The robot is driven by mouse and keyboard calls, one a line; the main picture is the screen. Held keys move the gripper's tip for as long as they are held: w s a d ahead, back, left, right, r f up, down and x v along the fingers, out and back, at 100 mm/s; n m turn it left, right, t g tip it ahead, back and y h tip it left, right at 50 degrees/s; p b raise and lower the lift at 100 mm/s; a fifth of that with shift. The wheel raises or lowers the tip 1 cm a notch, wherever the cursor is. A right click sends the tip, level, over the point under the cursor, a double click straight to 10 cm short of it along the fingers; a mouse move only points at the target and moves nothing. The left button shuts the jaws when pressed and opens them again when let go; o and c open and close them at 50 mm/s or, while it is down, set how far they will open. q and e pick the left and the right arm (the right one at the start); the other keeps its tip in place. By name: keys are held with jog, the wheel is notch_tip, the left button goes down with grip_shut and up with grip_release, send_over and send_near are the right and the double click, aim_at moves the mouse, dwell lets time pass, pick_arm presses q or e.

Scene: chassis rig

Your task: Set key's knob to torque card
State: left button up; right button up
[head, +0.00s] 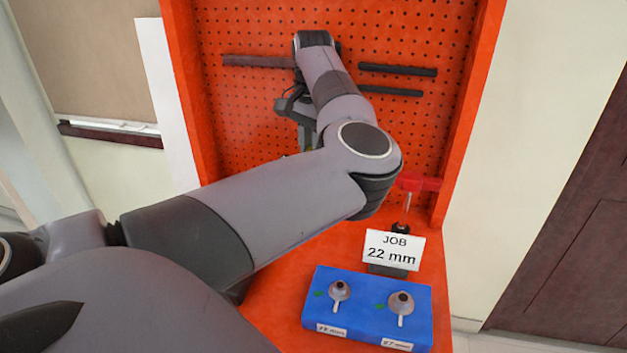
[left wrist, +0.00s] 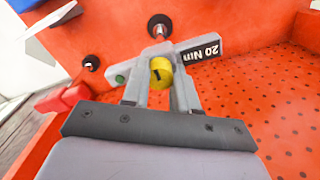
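In the left wrist view a yellow knob (left wrist: 161,72) with a dark mark sits between the fingertips of my left gripper (left wrist: 161,85). Both fingers appear to touch its sides. A black card reading 20 Nm (left wrist: 202,48) is just to the right of the knob, upside down in this view. A grey bar beside the knob, with a green dot (left wrist: 120,78), may be part of the key; its full shape is hidden. My right gripper is not in view.
A white card reading JOB 22 mm (head: 391,251) stands behind a blue block (head: 366,308) holding two sockets. A red-handled tool (head: 419,183) stands behind the card. Dark rails (head: 398,70) cross the orange pegboard (head: 245,125). Side panels (head: 474,100) border the rig.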

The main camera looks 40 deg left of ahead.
pick_arm(q)
jog(key=shift+c, duration=0.3)
jog(key=m, duration=0.8)
jog(key=o, duration=0.7)
jog(key=shift+m, duration=0.5)
jog(key=shift+r+p, duration=1.95)
jog(key=shift+r, duration=1.1)
jog(key=shift+f, duration=0.1)
